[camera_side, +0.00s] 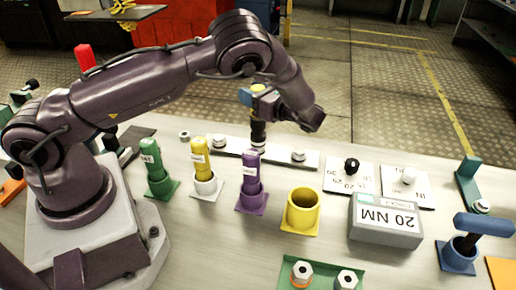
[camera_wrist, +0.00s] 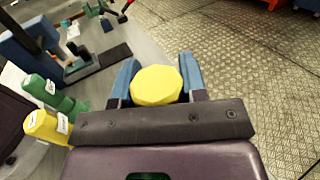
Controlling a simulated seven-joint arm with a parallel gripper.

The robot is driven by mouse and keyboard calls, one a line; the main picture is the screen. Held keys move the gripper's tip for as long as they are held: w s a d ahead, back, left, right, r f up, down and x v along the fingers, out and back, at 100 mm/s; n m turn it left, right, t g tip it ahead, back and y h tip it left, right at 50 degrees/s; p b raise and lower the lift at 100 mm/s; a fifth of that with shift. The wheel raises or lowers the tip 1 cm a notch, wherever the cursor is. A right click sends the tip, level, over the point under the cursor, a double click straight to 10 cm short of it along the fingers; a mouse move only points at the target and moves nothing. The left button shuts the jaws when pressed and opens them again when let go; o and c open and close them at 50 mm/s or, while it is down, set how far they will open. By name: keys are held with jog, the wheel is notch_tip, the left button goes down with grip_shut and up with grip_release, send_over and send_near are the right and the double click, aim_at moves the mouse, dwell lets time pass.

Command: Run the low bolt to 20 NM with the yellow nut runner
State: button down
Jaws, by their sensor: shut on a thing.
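My gripper (camera_side: 260,97) is shut on the yellow nut runner, whose yellow cap (camera_wrist: 157,85) shows between the blue fingers in the wrist view. In the side view the tool is upright, and its dark lower body (camera_side: 258,130) reaches down to the middle bolt position on the pale bar. It seems to touch there, but its tip hides the bolt. Other bolts sit on the bar at left (camera_side: 219,141) and right (camera_side: 299,155). The yellow holder (camera_side: 302,213) is empty.
Green (camera_side: 152,160), yellow (camera_side: 200,158) and purple (camera_side: 251,172) tools stand in holders in front of the bar. A black knob (camera_side: 352,165) and a pale knob (camera_side: 407,176) sit on panels at right. A blue-handled tool (camera_side: 484,224) stands at far right.

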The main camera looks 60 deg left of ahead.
jog(key=shift+r, duration=1.2)
jog(key=shift+r, duration=1.75)
jog(key=shift+d, duration=0.1)
jog(key=shift+s+d+r, duration=0.4)
jog(key=shift+d+r, duration=0.1)
jog(key=shift+d, duration=0.2)
jog(key=shift+s+d+r, duration=0.35)
jog(key=shift+d+r, duration=0.1)
jog(key=shift+d, duration=0.3)
jog(key=shift+s+d+r, duration=0.4)
jog(key=shift+d+r, duration=0.1)
jog(key=shift+d, duration=0.2)
